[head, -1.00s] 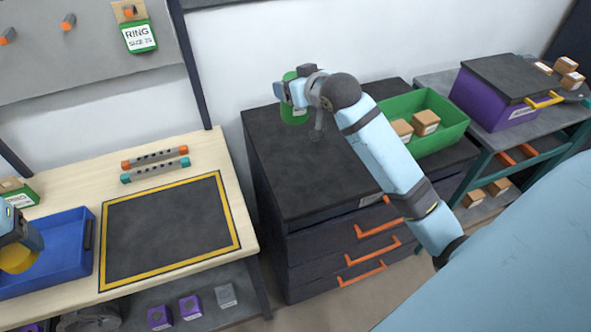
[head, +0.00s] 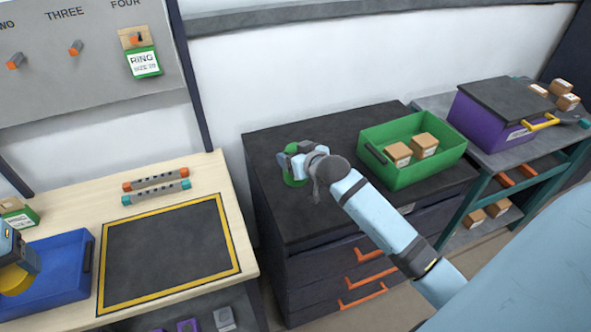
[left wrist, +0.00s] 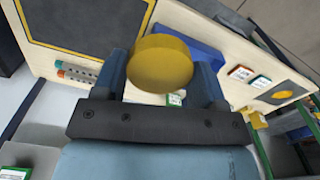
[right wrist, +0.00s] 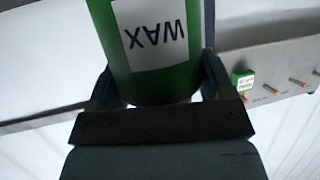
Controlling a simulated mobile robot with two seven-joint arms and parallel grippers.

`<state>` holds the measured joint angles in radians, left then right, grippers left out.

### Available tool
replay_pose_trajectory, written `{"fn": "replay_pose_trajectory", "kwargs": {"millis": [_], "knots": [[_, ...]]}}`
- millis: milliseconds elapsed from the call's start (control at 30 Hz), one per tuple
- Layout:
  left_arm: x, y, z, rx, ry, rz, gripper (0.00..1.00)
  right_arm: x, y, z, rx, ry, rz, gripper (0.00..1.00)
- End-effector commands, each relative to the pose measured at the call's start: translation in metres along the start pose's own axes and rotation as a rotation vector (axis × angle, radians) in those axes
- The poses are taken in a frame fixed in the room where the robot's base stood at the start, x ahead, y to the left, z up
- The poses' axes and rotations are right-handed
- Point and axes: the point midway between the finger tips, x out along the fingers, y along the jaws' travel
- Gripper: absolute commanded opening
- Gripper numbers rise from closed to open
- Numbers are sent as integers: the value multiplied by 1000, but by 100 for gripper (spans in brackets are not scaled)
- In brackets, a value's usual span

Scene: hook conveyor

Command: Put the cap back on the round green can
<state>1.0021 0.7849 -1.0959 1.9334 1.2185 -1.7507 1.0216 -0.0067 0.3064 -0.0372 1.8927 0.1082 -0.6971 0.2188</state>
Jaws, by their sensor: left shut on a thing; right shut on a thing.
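The round green can (head: 290,176) is in my right gripper (head: 299,162), at the back left of the dark drawer cabinet. The head view does not clearly show whether its base touches the top. In the right wrist view the can (right wrist: 178,82) fills the space between the fingers, and its white label reads WAX upside down. The yellow cap (head: 14,281) is in my left gripper (head: 18,266) over the blue tray at the left edge. In the left wrist view the round cap (left wrist: 160,64) sits between the two fingers. The can's top is mostly hidden.
The wooden bench holds a blue tray (head: 58,290), a yellow-edged dark mat (head: 170,240) and two bars (head: 156,187). A green bin (head: 395,178) with small boxes stands on the cabinet (head: 262,150), right of the can. A purple crate (head: 490,125) stands further right.

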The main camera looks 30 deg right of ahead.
Motion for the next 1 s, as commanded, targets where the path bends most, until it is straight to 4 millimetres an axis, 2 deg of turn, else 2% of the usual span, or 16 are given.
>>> {"fn": "replay_pose_trajectory", "kwargs": {"millis": [133, 467, 800, 1000], "knots": [[-1, 0, 0, 0, 0, 0, 43, 6, 0, 13, 0, 1, 0, 26], [-1, 0, 0, 0, 0, 0, 43, 7, 0, 15, 0, 3, 0, 26], [-4, 0, 0, 0, 0, 0, 43, 22, 0, 52, 0, 2, -1, 26], [-4, 0, 0, 0, 0, 0, 43, 23, 0, 54, -1, 3, 0, 26]]}}
